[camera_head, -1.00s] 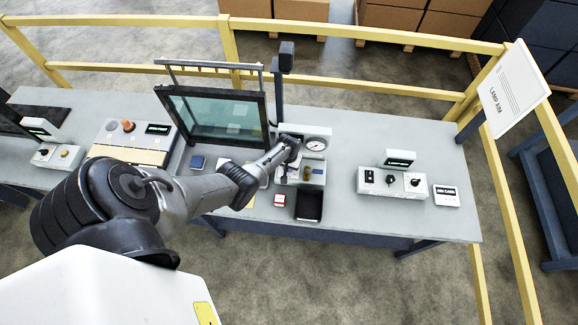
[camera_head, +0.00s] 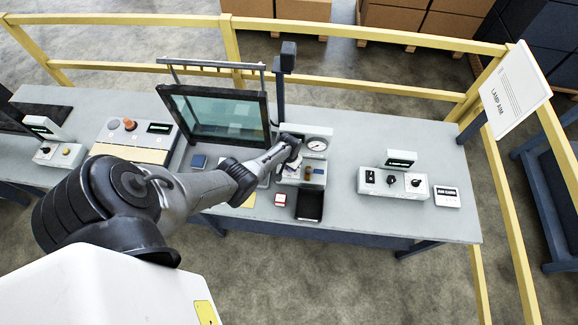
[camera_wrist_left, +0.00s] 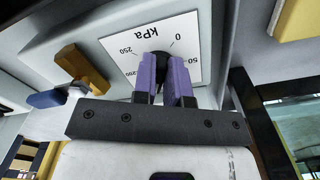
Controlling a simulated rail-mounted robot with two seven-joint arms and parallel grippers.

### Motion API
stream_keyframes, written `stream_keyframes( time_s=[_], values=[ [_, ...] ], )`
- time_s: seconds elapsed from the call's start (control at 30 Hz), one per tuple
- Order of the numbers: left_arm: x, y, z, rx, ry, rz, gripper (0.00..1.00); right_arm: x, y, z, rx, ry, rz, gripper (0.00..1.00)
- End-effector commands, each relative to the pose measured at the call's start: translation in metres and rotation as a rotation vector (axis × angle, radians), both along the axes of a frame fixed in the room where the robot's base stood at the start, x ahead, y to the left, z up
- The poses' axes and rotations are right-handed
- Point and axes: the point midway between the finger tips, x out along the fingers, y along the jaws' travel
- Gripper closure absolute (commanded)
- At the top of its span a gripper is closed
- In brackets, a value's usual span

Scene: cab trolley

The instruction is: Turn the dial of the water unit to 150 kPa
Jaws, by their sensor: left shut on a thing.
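The water unit (camera_head: 288,180) is a light box near the middle of the bench, with a round white gauge (camera_head: 316,145) at its back right. In the left wrist view its white dial plate (camera_wrist_left: 193,28) shows upside down, with kPa, 0, 50, 200 and 250 readable. My left gripper (camera_wrist_left: 166,72) has its two purple fingers shut on the dark dial knob (camera_wrist_left: 160,60) at the plate. The fingers hide most of the knob, its pointer and part of the scale. In the head view the left gripper (camera_head: 291,150) is at the unit. My right gripper is not in view.
A brass-coloured lever (camera_wrist_left: 82,68) is close beside the dial plate. A framed glass panel (camera_head: 215,115) stands left of the unit, and a black tray (camera_head: 309,205) is in front. A switch box (camera_head: 393,183) stands farther right, with clear bench between.

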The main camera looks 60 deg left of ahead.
Motion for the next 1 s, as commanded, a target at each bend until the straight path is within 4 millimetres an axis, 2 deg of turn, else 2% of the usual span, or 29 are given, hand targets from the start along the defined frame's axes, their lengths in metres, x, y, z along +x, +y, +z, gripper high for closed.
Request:
stream_keyframes(
  time_s=[0.03,0.07,0.33,0.67,0.77,1.0],
  values=[
    [0.0,0.0,0.0,0.0,0.0,0.0,1.0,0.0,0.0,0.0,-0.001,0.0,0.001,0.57],
    [0.0,0.0,0.0,0.0,0.0,0.0,0.86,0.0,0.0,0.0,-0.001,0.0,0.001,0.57],
    [0.0,0.0,0.0,0.0,0.0,0.001,0.62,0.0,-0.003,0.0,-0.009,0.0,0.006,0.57],
    [0.0,0.0,0.007,0.0,-0.001,0.001,0.62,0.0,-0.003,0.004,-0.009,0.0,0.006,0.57],
    [0.0,0.0,0.019,0.002,-0.001,0.0,0.62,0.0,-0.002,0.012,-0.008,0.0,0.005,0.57],
    [-0.001,0.0,0.063,0.003,-0.001,0.0,0.62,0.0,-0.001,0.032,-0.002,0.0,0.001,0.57]
  ],
)
